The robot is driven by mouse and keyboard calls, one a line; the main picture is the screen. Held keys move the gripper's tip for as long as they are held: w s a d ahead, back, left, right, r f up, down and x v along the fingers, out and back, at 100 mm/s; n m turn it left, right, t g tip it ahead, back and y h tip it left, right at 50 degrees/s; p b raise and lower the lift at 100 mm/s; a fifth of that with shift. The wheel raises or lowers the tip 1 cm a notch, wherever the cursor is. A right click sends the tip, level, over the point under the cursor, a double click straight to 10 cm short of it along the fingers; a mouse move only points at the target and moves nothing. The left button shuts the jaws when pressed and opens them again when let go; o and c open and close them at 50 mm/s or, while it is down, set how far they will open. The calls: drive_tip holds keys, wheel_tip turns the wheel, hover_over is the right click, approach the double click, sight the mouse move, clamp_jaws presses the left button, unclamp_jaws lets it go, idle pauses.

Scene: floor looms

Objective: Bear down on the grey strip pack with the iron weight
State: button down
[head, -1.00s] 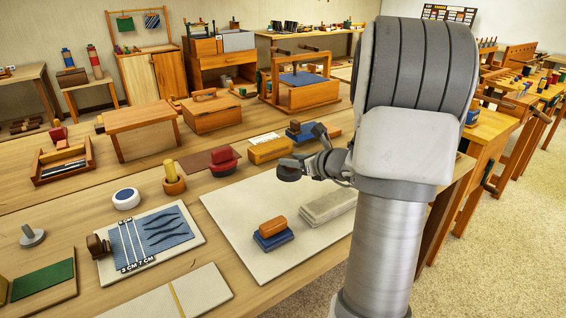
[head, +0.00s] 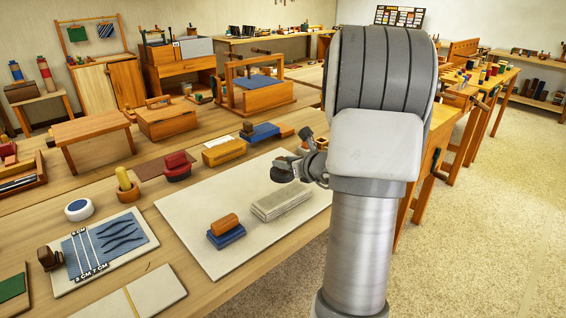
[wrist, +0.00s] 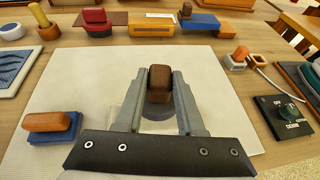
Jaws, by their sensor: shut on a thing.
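The grey strip pack (head: 282,203), a flat bundle of pale grey strips, lies on the pale board. My gripper (head: 302,162) is shut on the iron weight (head: 281,173), a dark grey disc with a brown knob. In the wrist view my gripper (wrist: 160,78) has its fingers on both sides of the knob, with the weight's disc (wrist: 157,110) below. In the head view the weight hangs above the pack in the picture; the exact gap cannot be told. In the wrist view the pack is mostly hidden behind my gripper.
A blue block with an orange top (head: 225,231) sits left of the pack on the pale board (head: 190,205). A red-topped stamp (head: 176,166), a yellow box (head: 223,151) and a blue block (head: 262,133) stand behind it. A dial box (wrist: 285,115) is at right in the wrist view.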

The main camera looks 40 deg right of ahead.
sight(290, 180)
drive_tip(key=shift+f+b, duration=2.15)
drive_tip(key=shift+f, duration=0.7)
drive_tip(key=shift+f+b, duration=0.55)
drive_tip(key=shift+s+a+f, duration=0.1)
drive_tip(key=shift+f, duration=0.25)
drive_tip(key=shift+r, duration=0.1)
wheel_tip(290, 180, up, 8)
drive_tip(key=p, duration=0.5)
drive_tip(key=shift+f, duration=0.25)
